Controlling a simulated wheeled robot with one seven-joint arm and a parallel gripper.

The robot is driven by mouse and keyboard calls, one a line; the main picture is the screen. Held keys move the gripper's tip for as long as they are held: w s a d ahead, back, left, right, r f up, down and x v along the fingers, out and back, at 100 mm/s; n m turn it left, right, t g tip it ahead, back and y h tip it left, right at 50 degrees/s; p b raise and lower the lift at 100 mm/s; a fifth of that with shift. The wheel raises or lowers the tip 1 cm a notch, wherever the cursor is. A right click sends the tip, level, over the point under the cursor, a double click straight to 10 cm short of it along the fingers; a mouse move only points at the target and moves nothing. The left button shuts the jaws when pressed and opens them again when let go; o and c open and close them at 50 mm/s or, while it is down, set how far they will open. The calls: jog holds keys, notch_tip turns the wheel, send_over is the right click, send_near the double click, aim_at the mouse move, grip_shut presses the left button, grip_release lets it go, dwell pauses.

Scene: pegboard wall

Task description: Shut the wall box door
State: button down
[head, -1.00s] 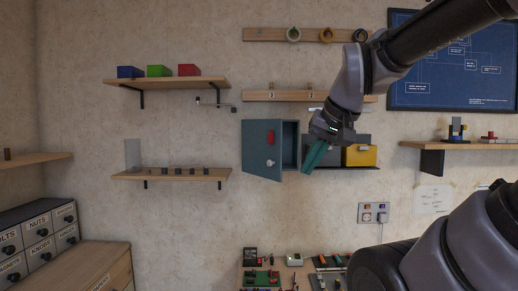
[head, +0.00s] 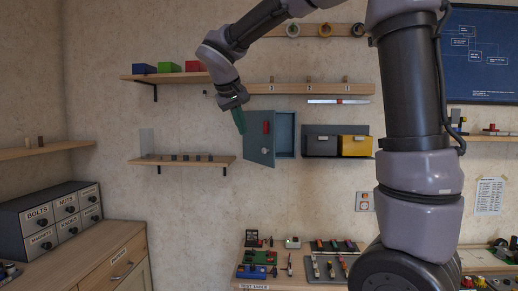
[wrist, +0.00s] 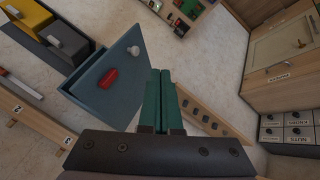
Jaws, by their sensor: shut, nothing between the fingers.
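The blue-grey wall box (head: 285,135) hangs on the wall with its door (head: 254,140) standing partly open. The door carries a red patch and a pale knob (head: 265,150); its right edge stands out from the box, whose dark inside shows to the right. My gripper (head: 241,131) has teal fingers, shut and empty, pointing down just left of the door. In the wrist view the shut fingers (wrist: 161,72) lie beside the door (wrist: 100,92), with the knob (wrist: 133,50) to their upper left. I cannot tell whether they touch the door.
Grey and yellow bins (head: 354,145) stand right of the box. A shelf with small blocks (head: 180,162) is below left of my gripper, and a shelf with coloured boxes (head: 170,76) is above left. A peg rail (head: 300,89) runs above the box.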

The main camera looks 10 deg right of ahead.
jog(key=w+d+f, duration=0.6)
jog(key=f, duration=0.1)
jog(key=shift+w+d+f, duration=0.25)
jog(key=shift+w+d, duration=0.05)
jog(key=shift+w, duration=0.1)
jog(key=shift+d, duration=0.15)
